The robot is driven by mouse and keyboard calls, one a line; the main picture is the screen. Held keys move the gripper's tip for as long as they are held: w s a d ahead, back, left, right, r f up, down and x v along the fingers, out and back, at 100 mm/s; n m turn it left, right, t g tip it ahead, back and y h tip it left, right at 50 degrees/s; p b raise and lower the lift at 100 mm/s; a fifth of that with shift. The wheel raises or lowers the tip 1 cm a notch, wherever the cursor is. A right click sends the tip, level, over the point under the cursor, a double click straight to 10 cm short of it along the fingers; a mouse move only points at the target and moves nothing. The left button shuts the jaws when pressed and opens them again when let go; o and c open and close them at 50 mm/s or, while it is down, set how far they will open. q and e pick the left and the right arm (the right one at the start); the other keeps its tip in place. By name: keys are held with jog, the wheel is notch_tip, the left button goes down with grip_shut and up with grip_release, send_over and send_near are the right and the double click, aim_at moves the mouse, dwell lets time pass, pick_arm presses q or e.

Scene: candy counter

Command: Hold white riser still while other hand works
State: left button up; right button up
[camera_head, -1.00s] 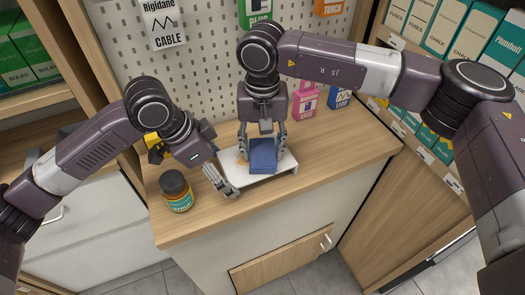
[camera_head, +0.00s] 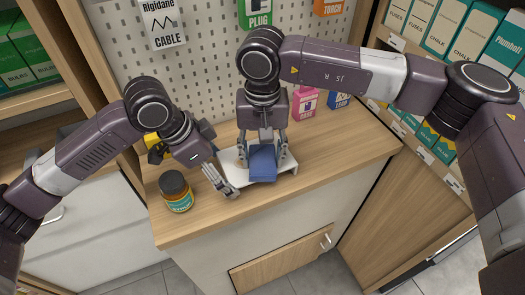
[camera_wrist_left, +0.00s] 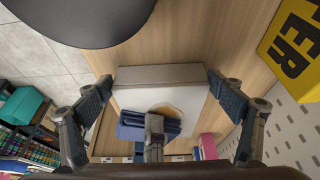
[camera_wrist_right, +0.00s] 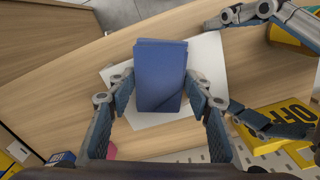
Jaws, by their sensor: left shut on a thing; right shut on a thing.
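The white riser (camera_head: 283,166) stands on the wooden counter, its top flat. My left gripper (camera_head: 224,175) is shut on its left end, with one finger on each long side; in the left wrist view the riser (camera_wrist_left: 160,74) lies between the fingers. My right gripper (camera_head: 263,143) is shut on a dark blue box (camera_head: 263,163) over the riser. In the right wrist view the blue box (camera_wrist_right: 160,75) is between the fingers and hides part of the riser. I cannot tell whether the box touches the riser's top.
A brown jar with a teal label (camera_head: 175,191) stands left of the riser near the counter's front. Pink (camera_head: 304,104) and blue (camera_head: 339,101) packages are behind to the right. A pegboard closes the back. The counter's right side (camera_head: 345,145) is clear.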

aim_at(250, 150)
jog(key=shift+w, duration=1.55)
jog(key=shift+s+a, duration=0.7)
jog(key=shift+s+a+f, duration=0.1)
jog(key=shift+s+a, duration=0.6)
jog(key=shift+s, duration=0.05)
jog(key=shift+w, duration=1.35)
jog(key=shift+s, duration=1.55)
jog(key=shift+w, duration=1.6)
